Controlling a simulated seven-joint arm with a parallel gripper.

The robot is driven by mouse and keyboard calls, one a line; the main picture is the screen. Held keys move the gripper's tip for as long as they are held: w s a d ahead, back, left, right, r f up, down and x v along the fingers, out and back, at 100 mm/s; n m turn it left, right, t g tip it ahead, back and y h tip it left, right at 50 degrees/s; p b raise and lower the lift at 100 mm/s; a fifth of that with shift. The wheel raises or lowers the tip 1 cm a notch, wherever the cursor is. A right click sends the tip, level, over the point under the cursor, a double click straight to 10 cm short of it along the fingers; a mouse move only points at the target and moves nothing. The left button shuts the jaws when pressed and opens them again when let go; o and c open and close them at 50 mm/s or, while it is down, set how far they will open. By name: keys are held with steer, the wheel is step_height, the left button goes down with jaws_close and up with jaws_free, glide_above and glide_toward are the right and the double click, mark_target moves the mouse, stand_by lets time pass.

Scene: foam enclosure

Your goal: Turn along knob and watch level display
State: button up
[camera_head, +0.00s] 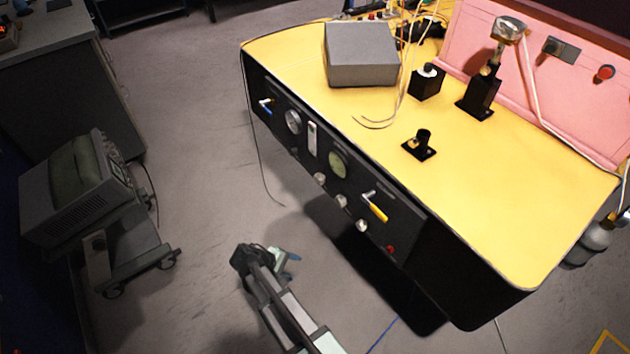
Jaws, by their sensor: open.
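The black front panel (405,215) of the yellow-topped bench carries the controls. Several small pale knobs sit low on it, including a left one (319,179), a middle one (341,200) and a right one (362,225). I cannot tell which is the task's knob. A narrow white vertical strip (312,138), possibly the level display, lies between a round white gauge (293,121) and a greenish round gauge (338,163); its reading is too small to see. My gripper (292,257) is open, in front of and below the panel, apart from the knobs. Its fingers are partly hidden.
A yellow-handled lever (375,206), a blue-handled valve (266,104) and a red button (390,249) share the panel. A grey box (360,55) and black fixtures stand on the yellow top (470,180). A wheeled cart with a monitor (80,190) stands left. Floor between is clear.

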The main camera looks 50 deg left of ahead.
steer(key=a+r+n+t+y, duration=0.1)
steer(key=a+r+n+t, duration=0.15)
steer(key=a, duration=0.35)
steer(key=n+t, duration=0.8)
steer(key=n, duration=0.4)
glide_toward(317, 180)
steer(key=shift+y, duration=0.3)
steer(key=w, duration=0.9)
steer(key=shift+w+f, duration=0.2)
steer(key=shift+f, duration=0.05)
steer(key=shift+c, duration=0.2)
steer(key=shift+d, duration=0.1)
steer(key=c, duration=1)
